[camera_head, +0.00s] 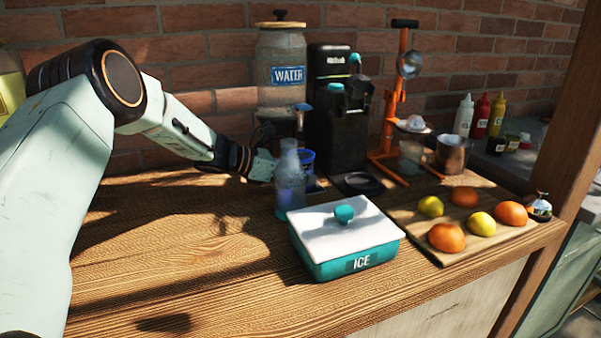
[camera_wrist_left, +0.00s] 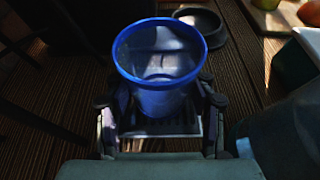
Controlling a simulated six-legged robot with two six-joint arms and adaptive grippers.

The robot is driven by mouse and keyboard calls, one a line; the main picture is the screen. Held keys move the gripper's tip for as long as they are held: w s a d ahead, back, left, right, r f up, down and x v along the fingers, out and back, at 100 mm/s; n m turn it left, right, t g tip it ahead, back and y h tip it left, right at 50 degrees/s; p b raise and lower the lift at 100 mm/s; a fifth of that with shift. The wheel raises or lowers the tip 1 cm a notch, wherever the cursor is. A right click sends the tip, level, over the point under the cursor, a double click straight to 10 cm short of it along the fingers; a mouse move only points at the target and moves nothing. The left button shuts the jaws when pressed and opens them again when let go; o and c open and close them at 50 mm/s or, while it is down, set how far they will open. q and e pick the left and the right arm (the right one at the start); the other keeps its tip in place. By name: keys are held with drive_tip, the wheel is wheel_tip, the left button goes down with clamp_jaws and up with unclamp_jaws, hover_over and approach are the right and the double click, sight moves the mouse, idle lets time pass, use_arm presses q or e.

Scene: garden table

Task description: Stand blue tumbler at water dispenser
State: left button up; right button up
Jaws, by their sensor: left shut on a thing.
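The blue tumbler (camera_head: 307,157) shows in the head view partly behind a clear bottle, below the tap of the water dispenser (camera_head: 283,72). The dispenser is a glass jar with a blue WATER label. My left gripper (camera_head: 264,166) reaches in from the left, its tips partly hidden by the bottle. In the left wrist view the tumbler (camera_wrist_left: 160,85) is upright, open rim toward the camera, with my gripper's fingers (camera_wrist_left: 159,112) shut on both its sides. A dark slotted tray (camera_wrist_left: 140,128) shows below it; I cannot tell whether the tumbler touches it. My right gripper is out of view.
The clear bottle (camera_head: 289,187) stands close in front of my gripper. A teal ICE box (camera_head: 343,250) is in front, a black machine (camera_head: 334,120) to the right. A board (camera_head: 470,243) holds fruit farther right. The table's left front is clear.

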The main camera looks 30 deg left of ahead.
use_arm(q)
drive_tip(key=o, duration=0.8)
drive_tip(key=shift+f, duration=0.1)
drive_tip(key=o, duration=0.4)
drive_tip(key=shift+w+f, duration=0.15)
drive_tip(key=shift+w, duration=0.1)
drive_tip(key=shift+s, duration=0.25)
drive_tip(key=shift+w+r+p, duration=0.15)
drive_tip(key=shift+r+p, duration=0.2)
drive_tip(key=shift+r, duration=0.1)
drive_tip(key=p+v, duration=0.3)
drive_tip(key=v, duration=0.8)
drive_tip(key=shift+r, duration=0.15)
drive_tip(key=shift+s+a+r, duration=0.1)
drive_tip(key=shift+s+a, duration=0.2)
drive_tip(key=shift+s, duration=0.2)
drive_tip(key=shift+w, duration=0.15)
